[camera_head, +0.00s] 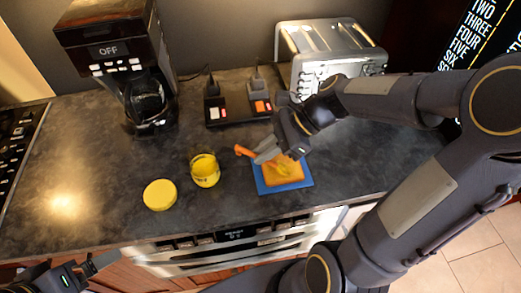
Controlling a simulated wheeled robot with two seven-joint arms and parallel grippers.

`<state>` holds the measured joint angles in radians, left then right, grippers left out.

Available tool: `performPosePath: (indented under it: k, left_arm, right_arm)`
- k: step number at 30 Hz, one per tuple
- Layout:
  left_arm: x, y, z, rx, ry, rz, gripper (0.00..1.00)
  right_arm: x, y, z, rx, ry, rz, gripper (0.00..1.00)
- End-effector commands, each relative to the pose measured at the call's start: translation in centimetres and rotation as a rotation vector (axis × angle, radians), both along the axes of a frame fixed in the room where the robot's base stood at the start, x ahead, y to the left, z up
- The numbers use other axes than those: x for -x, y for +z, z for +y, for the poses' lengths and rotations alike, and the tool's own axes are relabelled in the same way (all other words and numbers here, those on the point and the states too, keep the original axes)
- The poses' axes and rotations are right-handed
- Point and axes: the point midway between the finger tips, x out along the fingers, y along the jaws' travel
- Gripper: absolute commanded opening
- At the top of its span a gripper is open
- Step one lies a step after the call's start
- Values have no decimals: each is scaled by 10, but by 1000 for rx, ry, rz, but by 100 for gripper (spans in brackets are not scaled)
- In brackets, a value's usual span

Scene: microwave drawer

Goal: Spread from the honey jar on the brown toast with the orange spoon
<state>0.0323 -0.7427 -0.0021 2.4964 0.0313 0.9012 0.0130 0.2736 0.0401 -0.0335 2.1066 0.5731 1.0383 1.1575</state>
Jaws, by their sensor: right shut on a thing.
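The honey jar (205,170) stands open on the dark counter, with yellow inside. The brown toast (297,179) lies on a blue board (264,187) to the right of the jar. A yellow patch of spread (284,165) shows on the toast. My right gripper (266,153) is shut on the orange spoon (243,151) just above the toast's far left side. The orange handle sticks out to the left; the spoon's other end is hard to make out. My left gripper (92,267) is low at the left, in front of the counter, with no object visible in it.
A round yellow lid (160,195) lies left of the jar. A coffee maker (125,60) stands at the back left and a toaster (325,52) at the back right. A stove (15,135) is at far left.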

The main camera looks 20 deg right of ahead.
Motion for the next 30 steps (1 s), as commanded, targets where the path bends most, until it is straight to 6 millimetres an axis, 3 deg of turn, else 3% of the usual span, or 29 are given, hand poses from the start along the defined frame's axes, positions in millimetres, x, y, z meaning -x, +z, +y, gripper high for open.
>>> performPosePath:
  k: [30]
  left_arm:
    - [0,3,0,0,0,0,97]
  right_arm:
    - [6,-2,-27,0,-1,0,0]
